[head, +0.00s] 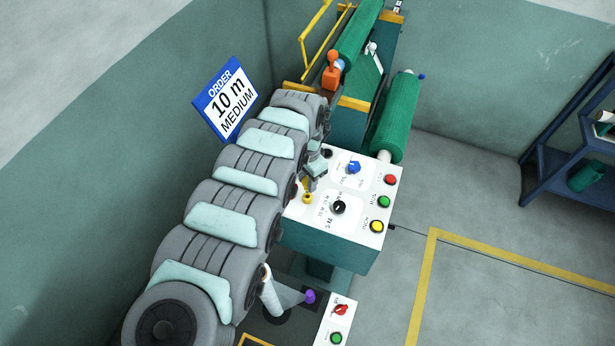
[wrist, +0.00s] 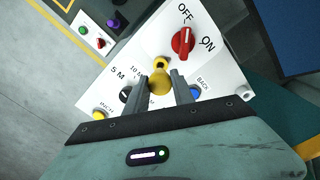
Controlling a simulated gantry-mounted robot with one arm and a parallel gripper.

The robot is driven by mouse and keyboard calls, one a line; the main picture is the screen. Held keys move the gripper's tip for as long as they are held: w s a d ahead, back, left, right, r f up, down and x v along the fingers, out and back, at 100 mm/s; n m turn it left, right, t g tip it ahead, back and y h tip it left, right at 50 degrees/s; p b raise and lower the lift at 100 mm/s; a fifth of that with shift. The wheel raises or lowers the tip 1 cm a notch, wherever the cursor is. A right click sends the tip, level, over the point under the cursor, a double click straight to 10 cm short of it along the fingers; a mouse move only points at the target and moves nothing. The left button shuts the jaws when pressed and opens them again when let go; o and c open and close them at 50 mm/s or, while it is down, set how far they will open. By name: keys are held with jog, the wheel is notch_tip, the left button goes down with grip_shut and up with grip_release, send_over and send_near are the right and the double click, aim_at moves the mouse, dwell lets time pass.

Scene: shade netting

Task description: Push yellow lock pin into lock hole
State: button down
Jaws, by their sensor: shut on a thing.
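The yellow lock pin (wrist: 159,86) stands between my gripper's two grey fingers in the wrist view, above the white control panel (wrist: 112,72). My gripper (wrist: 163,80) is shut on it. A small yellow piece (wrist: 163,62) shows at the pin's far end, against the panel.
A red OFF/ON switch (wrist: 183,41) is close beyond the pin. A black selector knob (head: 338,207), a blue knob (head: 353,167) and red, green and yellow buttons (head: 376,226) share the panel. A green roll (head: 395,120) stands behind. Open floor lies to the right.

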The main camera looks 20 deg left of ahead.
jog(key=shift+f+b, duration=0.3)
jog(key=shift+f, duration=0.55)
jog(key=shift+f, duration=1.3)
dwell(1.5)
jog(key=shift+f, duration=0.35)
jog(key=c, duration=1)
grip_release()
notch_tip(320, 180, up, 11)
jog(key=shift+f+b, duration=0.1)
jog(key=shift+b, duration=0.65)
